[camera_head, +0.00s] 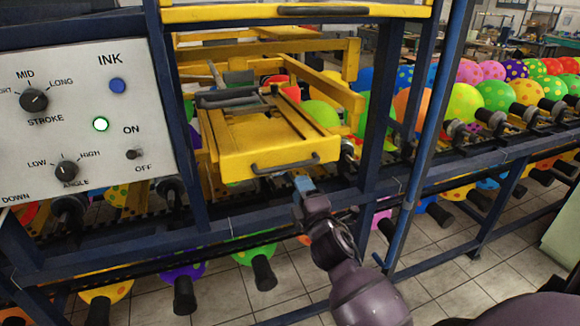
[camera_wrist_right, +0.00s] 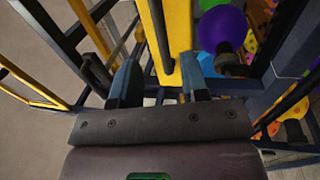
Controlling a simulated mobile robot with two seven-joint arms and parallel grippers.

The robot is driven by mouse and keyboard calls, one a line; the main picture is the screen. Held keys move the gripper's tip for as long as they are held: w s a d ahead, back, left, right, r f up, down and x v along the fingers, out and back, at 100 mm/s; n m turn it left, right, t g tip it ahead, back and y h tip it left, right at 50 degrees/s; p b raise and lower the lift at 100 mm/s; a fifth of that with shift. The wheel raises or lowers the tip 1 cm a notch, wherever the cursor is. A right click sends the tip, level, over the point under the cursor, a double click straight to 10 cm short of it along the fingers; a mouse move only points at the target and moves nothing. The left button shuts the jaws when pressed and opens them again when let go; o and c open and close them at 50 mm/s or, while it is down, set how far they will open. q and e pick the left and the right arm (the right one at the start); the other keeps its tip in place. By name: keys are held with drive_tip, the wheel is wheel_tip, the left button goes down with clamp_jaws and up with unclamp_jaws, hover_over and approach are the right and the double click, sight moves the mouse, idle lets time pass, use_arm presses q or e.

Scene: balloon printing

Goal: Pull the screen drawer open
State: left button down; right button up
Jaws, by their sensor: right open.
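The yellow screen drawer (camera_head: 262,135) sits inside the blue machine frame, its front facing me. A dark bar handle (camera_head: 285,165) runs along its front panel. My right gripper (camera_head: 303,184) is just below and in front of the right part of this handle. In the right wrist view my right gripper (camera_wrist_right: 158,85) has its two fingers apart, with a yellow panel and a dark bar (camera_wrist_right: 153,42) seen between and beyond them. Whether the fingers touch the handle I cannot tell. My left gripper is not in view.
A control panel (camera_head: 85,105) with knobs and a lit green button stands left. A blue post (camera_head: 425,150) rises right of the drawer. Another yellow bar with a dark handle (camera_head: 322,10) is above. Colourful balloons (camera_head: 495,95) line the conveyor. Tiled floor (camera_head: 470,265) is open in front.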

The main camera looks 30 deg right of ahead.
sight(289, 167)
drive_tip(key=x, duration=0.8)
drive_tip(key=shift+w+r+p, duration=0.1)
drive_tip(key=shift+w+p, duration=0.3)
clamp_jaws()
